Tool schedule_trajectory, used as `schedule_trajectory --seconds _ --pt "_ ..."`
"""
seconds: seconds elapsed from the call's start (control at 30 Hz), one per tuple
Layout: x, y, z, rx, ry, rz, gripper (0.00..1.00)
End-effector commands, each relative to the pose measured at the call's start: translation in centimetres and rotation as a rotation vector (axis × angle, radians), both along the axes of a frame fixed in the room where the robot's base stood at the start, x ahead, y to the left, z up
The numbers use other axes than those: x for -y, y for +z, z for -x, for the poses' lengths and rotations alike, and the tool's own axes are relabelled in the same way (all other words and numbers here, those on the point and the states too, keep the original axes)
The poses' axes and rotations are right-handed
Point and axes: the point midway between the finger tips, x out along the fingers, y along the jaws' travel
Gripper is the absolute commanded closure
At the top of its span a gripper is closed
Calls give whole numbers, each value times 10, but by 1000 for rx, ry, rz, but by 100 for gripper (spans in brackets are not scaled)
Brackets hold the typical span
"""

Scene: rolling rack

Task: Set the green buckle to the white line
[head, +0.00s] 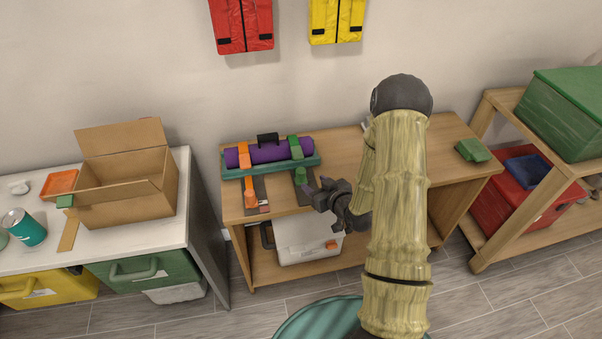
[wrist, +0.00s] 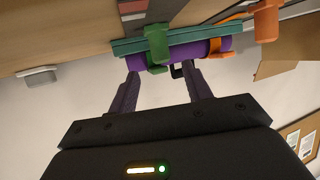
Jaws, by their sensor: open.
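The green buckle (head: 300,174) sits on a dark strip at the front of the wooden bench, below the green strap around a purple roll (head: 268,152). In the wrist view the green buckle (wrist: 157,44) shows beyond and between the fingertips, apart from them. A pale line (wrist: 134,16) crosses the dark strip (wrist: 133,6) in the wrist view; in the head view my gripper covers that end. My gripper (head: 314,191) is open and empty, just to the right of the green buckle. Its two fingers also show in the wrist view (wrist: 162,74).
An orange buckle (head: 250,191) lies on a second strip to the left, with red and white marks at its end. A teal tray (head: 228,171) holds the roll, which has a black handle. A small green object (head: 472,150) lies at the bench's right; the bench between is mostly clear.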

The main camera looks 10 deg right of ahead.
Motion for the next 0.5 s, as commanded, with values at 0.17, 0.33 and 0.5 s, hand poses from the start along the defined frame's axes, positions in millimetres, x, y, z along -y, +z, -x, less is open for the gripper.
schedule_trajectory --seconds 0.17,0.33,0.5 --pt "-10 -12 -29 1 1 -1 51" --pt "-18 -23 -54 1 1 -1 51" --pt "-25 -33 -76 2 0 -1 51"
